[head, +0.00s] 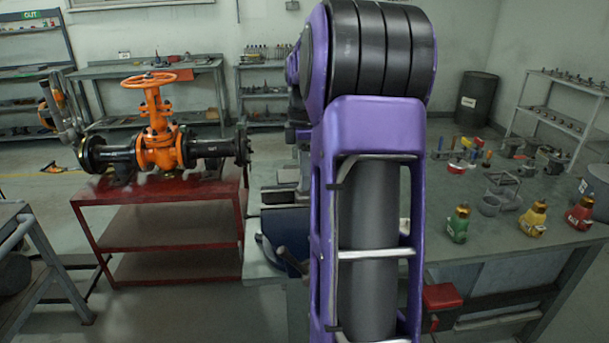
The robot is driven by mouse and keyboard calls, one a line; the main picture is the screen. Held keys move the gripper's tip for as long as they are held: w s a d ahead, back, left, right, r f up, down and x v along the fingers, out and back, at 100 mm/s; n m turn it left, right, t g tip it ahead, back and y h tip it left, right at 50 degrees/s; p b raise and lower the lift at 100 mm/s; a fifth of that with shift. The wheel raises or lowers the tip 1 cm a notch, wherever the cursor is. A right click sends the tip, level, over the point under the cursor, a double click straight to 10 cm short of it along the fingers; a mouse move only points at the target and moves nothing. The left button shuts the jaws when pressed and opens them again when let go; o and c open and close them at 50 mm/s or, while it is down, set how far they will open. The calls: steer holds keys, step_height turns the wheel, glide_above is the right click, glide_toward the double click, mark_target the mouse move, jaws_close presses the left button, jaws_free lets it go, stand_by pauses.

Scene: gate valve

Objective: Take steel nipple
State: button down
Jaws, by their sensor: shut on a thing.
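I cannot make out a steel nipple in the head view. Small metal parts stand on the right workbench (480,255), too small to tell apart. My purple and black arm fills the middle of the view and hides part of this bench. My gripper does not show; the arm covers the area behind it. An orange gate valve (158,145) with a handwheel on top sits between black flanged pipe pieces on a red table (160,230) at the left.
Green (458,224), yellow (533,220) and red (580,213) bottle-like items stand along the bench's right part. A wire-handled holder (502,192) is behind them. A black drum (476,99) and shelves (560,115) are at the back right. Floor shows left of the red table.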

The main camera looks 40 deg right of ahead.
steer(key=shift+r+p, duration=0.35)
steer(key=shift+r, duration=2.9)
